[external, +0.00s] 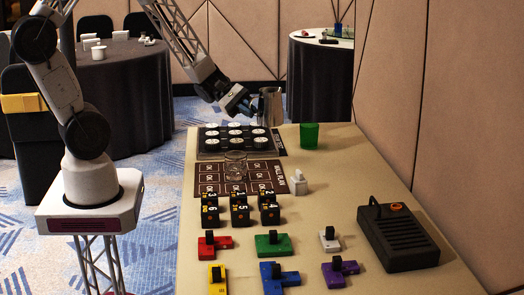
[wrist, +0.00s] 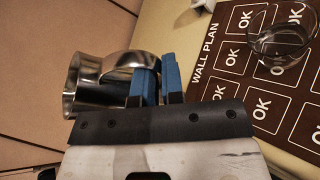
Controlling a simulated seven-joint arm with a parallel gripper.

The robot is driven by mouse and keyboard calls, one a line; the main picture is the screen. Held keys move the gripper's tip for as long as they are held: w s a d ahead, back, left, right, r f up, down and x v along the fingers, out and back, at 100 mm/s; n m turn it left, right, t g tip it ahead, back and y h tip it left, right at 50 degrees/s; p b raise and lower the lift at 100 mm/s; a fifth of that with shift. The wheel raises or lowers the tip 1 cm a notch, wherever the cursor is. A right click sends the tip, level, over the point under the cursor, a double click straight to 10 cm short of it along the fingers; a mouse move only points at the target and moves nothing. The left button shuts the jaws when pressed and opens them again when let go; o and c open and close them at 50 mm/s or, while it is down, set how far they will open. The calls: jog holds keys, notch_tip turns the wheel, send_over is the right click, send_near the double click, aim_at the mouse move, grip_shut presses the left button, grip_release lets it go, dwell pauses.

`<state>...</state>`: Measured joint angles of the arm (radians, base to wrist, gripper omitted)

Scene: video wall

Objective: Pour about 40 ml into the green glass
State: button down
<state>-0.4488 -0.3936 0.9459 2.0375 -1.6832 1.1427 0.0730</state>
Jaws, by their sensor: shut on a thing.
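A metal pitcher (external: 270,106) stands out near the far end of the table and looks roughly upright. My gripper (external: 243,104) is to its left, shut on its handle. In the wrist view, the blue fingers (wrist: 161,80) close on the handle of the steel pitcher (wrist: 84,90). I cannot tell whether the pitcher's base touches the table. The green glass (external: 309,135) stands upright on the table, right of and nearer than the pitcher, apart from it. The green glass does not show in the wrist view. The contents of both are hidden.
A dark mat with white discs (external: 210,155), numbered black blocks (external: 240,208), coloured blocks and a black box (external: 398,238) occupy the table. Space right of the green glass is clear.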

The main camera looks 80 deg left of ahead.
aim_at(277, 105)
jog(key=w+a+n+y, duration=0.1)
jog(key=w, duration=0.2)
jog(key=w+a+t, duration=0.1)
jog(key=w, duration=0.2)
jog(key=w+a+n+t+y, duration=0.1)
jog(key=w, duration=0.2)
jog(key=shift+w+a+r+n+y, duration=0.1)
jog(key=shift+w+n+y, duration=0.1)
jog(key=shift+n+y, duration=0.1)
notch_tip(277, 105, down, 11)
jog(key=shift+f, duration=0.1)
jog(key=shift+r, duration=0.2)
jog(key=w+a+r+n+g+h, duration=0.2)
jog(key=w+a+r+n, duration=0.1)
jog(key=r+n, duration=0.2)
jog(key=w+a+r+n+g+h, duration=0.2)
jog(key=w+a+r+n, duration=0.2)
jog(key=r, duration=0.4)
jog(key=shift+n, duration=0.5)
dwell(0.4)
jog(key=shift+w+a+f+n+h, duration=0.15)
jog(key=shift+w+a+n+h, duration=0.15)
jog(key=shift+a+n+h, duration=0.15)
dwell(0.4)
